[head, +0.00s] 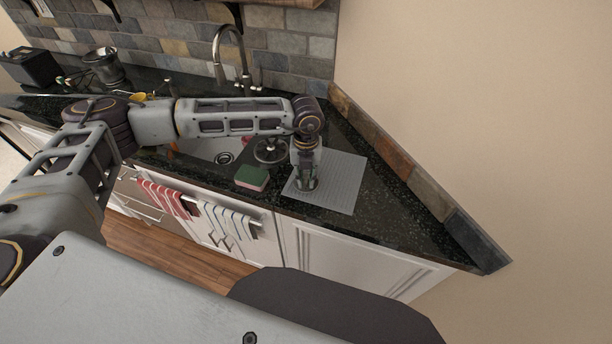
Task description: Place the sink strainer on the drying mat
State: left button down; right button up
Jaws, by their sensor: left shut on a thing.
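My left gripper (307,182) points down over the left part of the drying mat (345,178), a light grey ribbed sheet on the dark counter right of the sink. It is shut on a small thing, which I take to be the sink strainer. The fingers hide most of it, and I cannot tell whether it touches the mat. The rest of the mat is bare. My right gripper is not in view.
A green and pink sponge (252,177) lies on the counter's front edge, left of the mat. Behind it are the sink (207,150) and a round metal-and-dark item (270,151). The tall faucet (231,60) stands behind my arm. The wall borders the counter on the right.

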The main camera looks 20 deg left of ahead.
aim_at(306, 176)
pick_arm(q)
jog(key=shift+f, duration=0.15)
jog(key=c, duration=1.4)
grip_release()
jog(key=shift+r, duration=0.35)
notch_tip(306, 176, up, 12)
jog(key=shift+f+b, duration=0.15)
jog(key=shift+b, duration=0.6)
